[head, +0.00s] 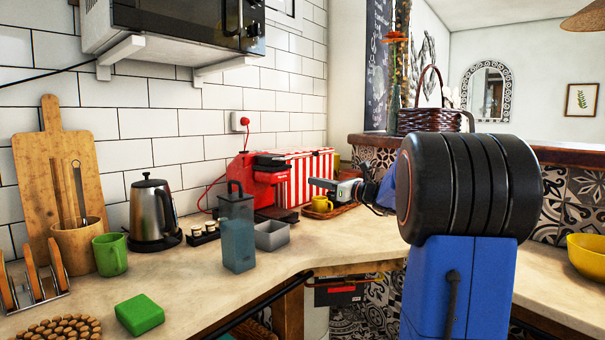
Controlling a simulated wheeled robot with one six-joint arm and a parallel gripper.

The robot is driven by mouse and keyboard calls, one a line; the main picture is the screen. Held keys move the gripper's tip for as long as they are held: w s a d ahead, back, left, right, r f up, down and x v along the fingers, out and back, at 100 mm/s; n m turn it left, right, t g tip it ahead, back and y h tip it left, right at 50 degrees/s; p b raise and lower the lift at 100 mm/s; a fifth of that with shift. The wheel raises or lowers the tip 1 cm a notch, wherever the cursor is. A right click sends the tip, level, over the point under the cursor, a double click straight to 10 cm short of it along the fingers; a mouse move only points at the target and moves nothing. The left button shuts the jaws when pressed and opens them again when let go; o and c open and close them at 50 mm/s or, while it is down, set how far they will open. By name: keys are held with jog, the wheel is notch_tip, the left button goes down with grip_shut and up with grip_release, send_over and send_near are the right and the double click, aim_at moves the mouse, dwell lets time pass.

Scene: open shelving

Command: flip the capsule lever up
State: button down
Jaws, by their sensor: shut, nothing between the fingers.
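The red capsule machine (243,182) stands on the counter against the tiled wall. A dark part (270,160) lies roughly level along its top; this looks like the lever, but it is too small to be sure. My gripper (312,182) is to the right of the machine, at about the height of its front, with its fingers pointing left. The fingers are shut and empty. They appear close to the machine, but I cannot tell the exact gap in depth. My arm hides part of the counter's right side.
A blue-grey container (237,232) and a grey open box (271,236) stand before the machine. A kettle (153,212) is left.

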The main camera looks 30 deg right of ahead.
aim_at(274, 160)
jog(key=w+a+r, duration=0.3)
jog(key=w+r, duration=0.1)
jog(key=w, duration=0.5)
jog(key=shift+w+a+r, duration=0.2)
jog(key=shift+w+a, duration=0.05)
jog(key=shift+w, duration=0.05)
jog(key=shift+r, duration=0.1)
